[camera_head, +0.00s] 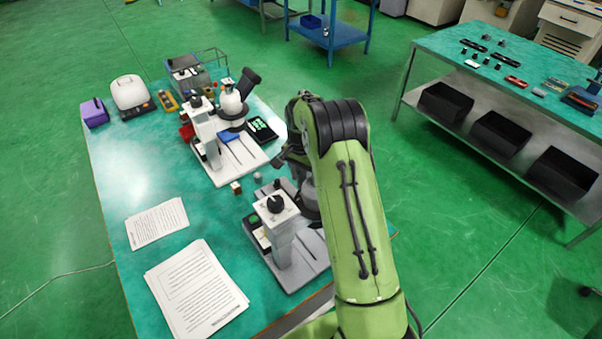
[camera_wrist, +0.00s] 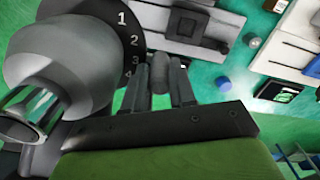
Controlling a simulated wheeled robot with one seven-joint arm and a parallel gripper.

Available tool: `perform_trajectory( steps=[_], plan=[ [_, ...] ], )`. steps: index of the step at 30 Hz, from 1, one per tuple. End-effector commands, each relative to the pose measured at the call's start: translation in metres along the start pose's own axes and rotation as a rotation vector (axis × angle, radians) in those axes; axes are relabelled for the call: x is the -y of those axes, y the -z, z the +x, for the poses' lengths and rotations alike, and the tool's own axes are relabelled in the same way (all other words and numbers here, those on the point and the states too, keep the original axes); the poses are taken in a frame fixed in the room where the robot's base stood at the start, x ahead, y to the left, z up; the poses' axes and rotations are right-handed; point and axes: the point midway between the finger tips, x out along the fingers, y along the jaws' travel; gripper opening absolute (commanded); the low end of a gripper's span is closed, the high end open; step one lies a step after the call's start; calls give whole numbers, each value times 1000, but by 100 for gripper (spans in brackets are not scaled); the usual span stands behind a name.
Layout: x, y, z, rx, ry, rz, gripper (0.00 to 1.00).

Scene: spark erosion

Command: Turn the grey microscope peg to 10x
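In the wrist view a black dial (camera_wrist: 120,45) with white numerals 1, 2, 3 and 4 is partly covered by a grey microscope head (camera_wrist: 55,62). A short grey peg (camera_wrist: 160,72) stands out beside the dial, near the numeral 4. The fingers of my gripper (camera_wrist: 161,82) lie one on each side of the peg, very close to it; whether they press on it I cannot tell. In the head view the near microscope (camera_head: 283,232) stands on the teal table, and my green arm hides part of it, its dial, the peg and my gripper.
A second microscope (camera_head: 212,130) stands farther back on the table (camera_head: 110,185). Papers (camera_head: 196,290) lie at the near left. A small blue cap (camera_wrist: 223,83) shows in the wrist view. A side bench (camera_head: 440,50) with black bins is at the right, with free green floor between.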

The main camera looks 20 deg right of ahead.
Motion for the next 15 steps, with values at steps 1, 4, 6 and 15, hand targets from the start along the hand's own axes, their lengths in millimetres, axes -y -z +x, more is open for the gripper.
perform_trajectory(
  steps=[1, 4, 6, 15],
  plan=[
    [0, 0, 0, 0, 0, 0, 2],
    [0, 0, 0, 0, 0, 0, 0],
    [0, 0, 0, 0, 0, 0, 0],
    [1, -2, 0, -1, 1, -30, 0]
  ],
)
